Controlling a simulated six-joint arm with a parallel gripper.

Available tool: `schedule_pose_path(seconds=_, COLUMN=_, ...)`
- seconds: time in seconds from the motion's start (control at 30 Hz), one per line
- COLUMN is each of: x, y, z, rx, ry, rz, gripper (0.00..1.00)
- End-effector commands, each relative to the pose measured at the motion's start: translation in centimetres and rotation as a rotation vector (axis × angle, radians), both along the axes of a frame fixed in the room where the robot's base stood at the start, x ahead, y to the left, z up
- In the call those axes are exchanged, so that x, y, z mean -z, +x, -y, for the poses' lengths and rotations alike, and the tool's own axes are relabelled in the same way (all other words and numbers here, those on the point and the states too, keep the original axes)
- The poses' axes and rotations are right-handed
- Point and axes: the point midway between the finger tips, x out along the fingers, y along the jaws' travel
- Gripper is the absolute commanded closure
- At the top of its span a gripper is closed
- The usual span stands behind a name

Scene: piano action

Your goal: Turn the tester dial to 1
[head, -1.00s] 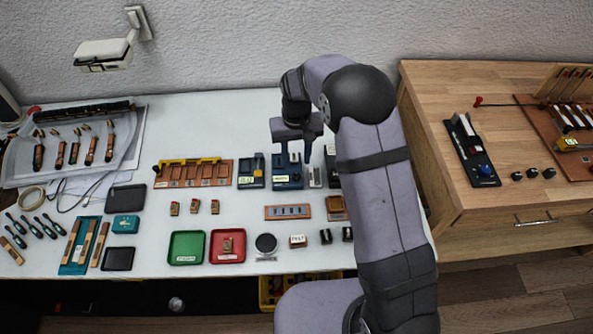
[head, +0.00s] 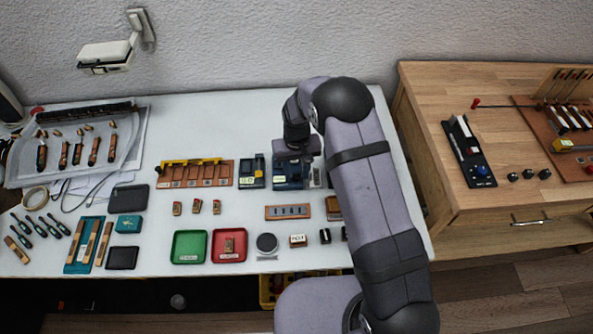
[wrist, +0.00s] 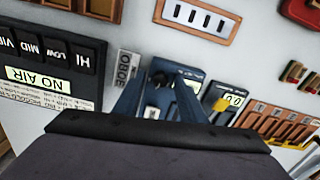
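The blue tester (head: 287,182) stands at the back of the white table in the head view, partly covered by my gripper (head: 297,158). In the wrist view the tester (wrist: 159,98) shows between my fingers. Its black dial (wrist: 160,77) is near the far end, close to the fingertips. My gripper (wrist: 157,86) is open, with one finger on each side of the dial. I cannot tell whether the fingers touch it. The number the dial points to is too small to read.
A dark panel reading NO AIR (wrist: 45,82) and a small OBOE block (wrist: 126,68) stand left of the tester in the wrist view. A second device with a yellow part (wrist: 228,103) is close on the right. A slotted wooden strip (head: 288,212) lies in front.

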Motion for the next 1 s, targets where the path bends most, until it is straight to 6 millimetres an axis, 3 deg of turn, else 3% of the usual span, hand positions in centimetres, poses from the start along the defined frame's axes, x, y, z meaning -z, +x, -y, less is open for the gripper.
schedule_pose_path(seconds=0.1, x=0.01, y=0.01, z=0.00, rx=0.000, ry=0.000, rz=0.000, gripper=0.63)
schedule_pose_path(seconds=0.27, x=-0.01, y=0.00, z=0.00, rx=0.000, ry=0.000, rz=0.000, gripper=0.99)
schedule_pose_path(seconds=0.3, x=-0.01, y=0.00, z=0.00, rx=0.000, ry=0.000, rz=0.000, gripper=1.00)
schedule_pose_path(seconds=0.67, x=0.01, y=0.02, z=0.01, rx=-0.038, ry=0.000, rz=0.000, gripper=1.00)
schedule_pose_path(seconds=1.0, x=0.10, y=0.04, z=-0.01, rx=-0.242, ry=0.000, rz=0.001, gripper=1.00)
